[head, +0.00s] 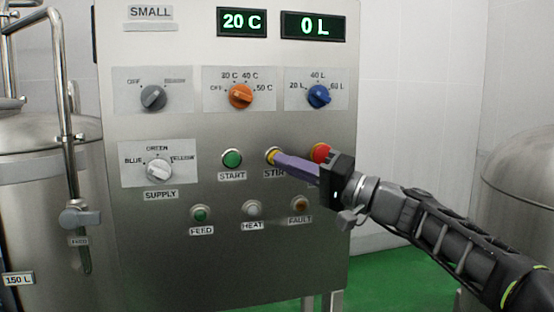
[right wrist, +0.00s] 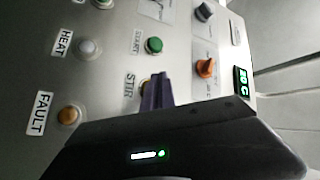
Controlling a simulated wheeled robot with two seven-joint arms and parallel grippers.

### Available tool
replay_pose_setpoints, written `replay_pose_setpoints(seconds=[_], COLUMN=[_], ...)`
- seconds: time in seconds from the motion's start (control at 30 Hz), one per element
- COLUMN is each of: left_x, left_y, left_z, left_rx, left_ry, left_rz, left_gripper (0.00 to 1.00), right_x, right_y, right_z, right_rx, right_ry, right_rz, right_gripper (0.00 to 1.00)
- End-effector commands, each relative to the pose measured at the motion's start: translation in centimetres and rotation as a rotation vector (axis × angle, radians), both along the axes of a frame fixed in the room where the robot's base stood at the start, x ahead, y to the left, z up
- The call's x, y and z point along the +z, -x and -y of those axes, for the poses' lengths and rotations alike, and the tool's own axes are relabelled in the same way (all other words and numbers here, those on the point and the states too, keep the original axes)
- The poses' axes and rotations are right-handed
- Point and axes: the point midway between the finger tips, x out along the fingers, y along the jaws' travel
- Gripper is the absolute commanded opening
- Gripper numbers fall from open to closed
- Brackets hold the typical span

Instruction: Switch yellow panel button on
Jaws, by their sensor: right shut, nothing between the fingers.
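The yellow button (head: 270,154) sits above the STIR label on the steel panel (head: 225,65). Only its left part shows in the head view, because my right gripper (head: 277,158) covers the rest. The purple fingers are shut and empty, with their tips at the button, touching it or very close to it. In the right wrist view the shut fingers (right wrist: 157,92) lie beside the STIR label (right wrist: 129,86) and hide most of the button. Whether it is pressed or lit cannot be told. My left gripper is not in view.
A green START button (head: 232,158) is left of the yellow one. A red button (head: 321,152) is close behind my right gripper. Knobs (head: 240,96) stick out above, and lamps (head: 252,208) sit below. Steel tanks (head: 35,180) stand on both sides.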

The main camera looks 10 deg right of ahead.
Motion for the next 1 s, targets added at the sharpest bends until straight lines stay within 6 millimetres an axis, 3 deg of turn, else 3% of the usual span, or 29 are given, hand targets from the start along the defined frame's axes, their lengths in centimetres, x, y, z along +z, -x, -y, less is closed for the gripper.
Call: replay_pose_setpoints(seconds=[1.0], left_x=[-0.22], left_y=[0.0], left_z=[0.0], left_rx=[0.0], left_ry=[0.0], left_rz=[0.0], left_gripper=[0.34], right_x=[0.03], right_y=[-0.9], right_z=[-0.06], right_rx=[0.0], right_ry=[0.0], right_rz=[0.0], right_gripper=[0.0])
